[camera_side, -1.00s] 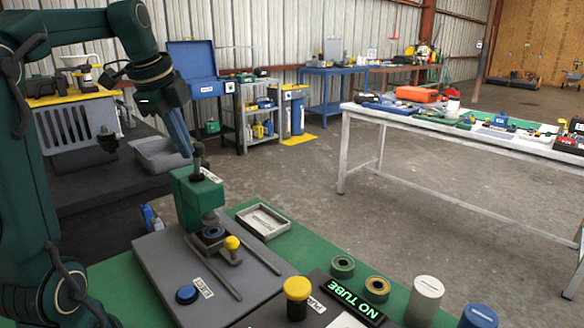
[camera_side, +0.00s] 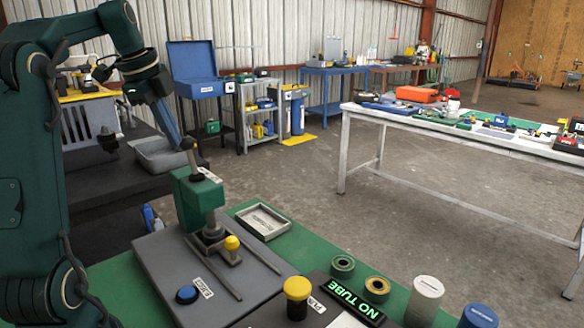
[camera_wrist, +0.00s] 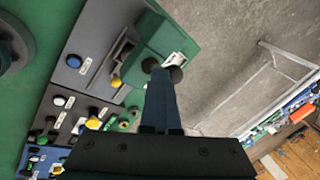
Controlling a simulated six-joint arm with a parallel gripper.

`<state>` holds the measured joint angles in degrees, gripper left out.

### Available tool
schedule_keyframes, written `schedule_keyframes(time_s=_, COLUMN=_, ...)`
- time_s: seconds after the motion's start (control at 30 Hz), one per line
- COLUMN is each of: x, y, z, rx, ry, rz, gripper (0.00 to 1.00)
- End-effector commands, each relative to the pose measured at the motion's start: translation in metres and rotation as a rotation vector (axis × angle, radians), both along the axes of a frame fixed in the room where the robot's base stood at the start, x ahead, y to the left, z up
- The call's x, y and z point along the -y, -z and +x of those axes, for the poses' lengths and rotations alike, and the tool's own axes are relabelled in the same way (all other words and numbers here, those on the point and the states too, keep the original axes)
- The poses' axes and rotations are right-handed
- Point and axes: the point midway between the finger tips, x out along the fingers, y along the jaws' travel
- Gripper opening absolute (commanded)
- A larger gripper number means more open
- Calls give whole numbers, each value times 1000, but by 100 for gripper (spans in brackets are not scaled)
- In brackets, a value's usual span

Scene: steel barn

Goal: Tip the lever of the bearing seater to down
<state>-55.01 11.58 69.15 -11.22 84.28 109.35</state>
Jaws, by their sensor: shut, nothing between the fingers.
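The bearing seater is a green press (camera_side: 195,203) on a grey base plate, with a grey ram reaching down to the seat on the plate. Its lever (camera_side: 193,158) is a short grey rod with a dark knob, rising from the top of the press and leaning slightly left. My gripper (camera_side: 180,143) is shut and empty, its blue fingers pointing down beside the lever knob; I cannot tell if they touch. In the wrist view the fingertips (camera_wrist: 160,75) lie between two dark round ends by the green press (camera_wrist: 172,45). The fingers hide part of the lever there.
A grey open tray (camera_side: 263,221) sits right of the press. A blue button (camera_side: 187,294), a yellow-topped post (camera_side: 232,244) and a larger yellow knob (camera_side: 297,289) stand in front.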

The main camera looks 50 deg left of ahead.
Motion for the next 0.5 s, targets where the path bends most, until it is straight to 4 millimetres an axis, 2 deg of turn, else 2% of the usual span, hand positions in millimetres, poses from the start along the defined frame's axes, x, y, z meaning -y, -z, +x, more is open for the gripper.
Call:
schedule_keyframes(time_s=0.2, x=-11, y=2, z=-1, rx=-3, ry=-7, rz=11, gripper=0)
schedule_keyframes(time_s=0.5, x=-13, y=4, z=-2, rx=-5, ry=-12, rz=9, gripper=0)
